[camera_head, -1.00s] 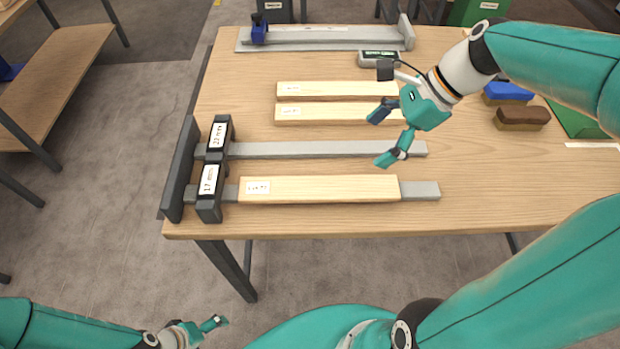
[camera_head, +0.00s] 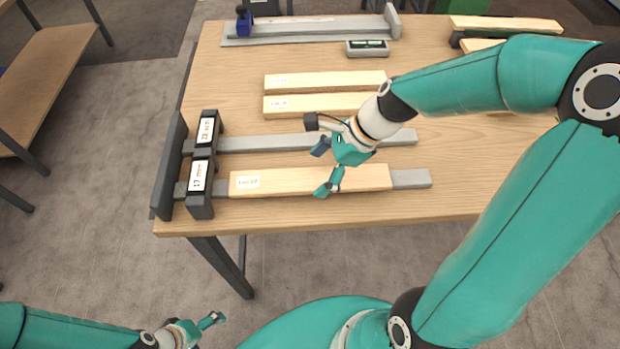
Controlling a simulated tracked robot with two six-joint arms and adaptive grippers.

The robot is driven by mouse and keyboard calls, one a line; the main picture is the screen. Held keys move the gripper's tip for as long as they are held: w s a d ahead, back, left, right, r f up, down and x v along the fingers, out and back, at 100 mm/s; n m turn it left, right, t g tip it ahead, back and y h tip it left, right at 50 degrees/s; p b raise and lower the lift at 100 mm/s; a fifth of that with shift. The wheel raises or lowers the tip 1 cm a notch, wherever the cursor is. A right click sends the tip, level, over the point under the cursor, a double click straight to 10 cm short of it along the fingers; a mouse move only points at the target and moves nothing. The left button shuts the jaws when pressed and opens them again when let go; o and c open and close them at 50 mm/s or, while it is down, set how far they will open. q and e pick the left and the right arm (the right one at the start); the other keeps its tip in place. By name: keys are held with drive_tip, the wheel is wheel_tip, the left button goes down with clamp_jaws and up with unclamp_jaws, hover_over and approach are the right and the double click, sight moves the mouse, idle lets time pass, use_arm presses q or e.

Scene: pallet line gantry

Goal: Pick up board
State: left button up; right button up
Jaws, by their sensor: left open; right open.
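Two pale wooden boards with white labels lie on the table, a far board (camera_head: 310,80) and a second board (camera_head: 305,105) just in front of it. A third labelled board (camera_head: 290,181) lies on the front grey rail of a fixture marked 17 mm and 22 mm (camera_head: 200,165). My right gripper (camera_head: 324,170) is open and empty, over the gap between the fixture's rails near the third board's middle. I cannot tell whether a finger touches that board. My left gripper (camera_head: 216,326) is open and empty, low in front of the table.
A grey measuring rail with a blue slider (camera_head: 244,22) lies along the table's back edge. A small grey display box (camera_head: 367,48) sits in front of it. More boards (camera_head: 505,25) are at the back right. The back rail (camera_head: 265,143) is bare.

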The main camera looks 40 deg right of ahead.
drive_tip(key=shift+x, duration=0.95)
drive_tip(key=shift+c, duration=0.4)
drive_tip(key=c, duration=1.3)
drive_tip(key=shift+o, duration=0.2)
drive_tip(key=shift+r, duration=0.1)
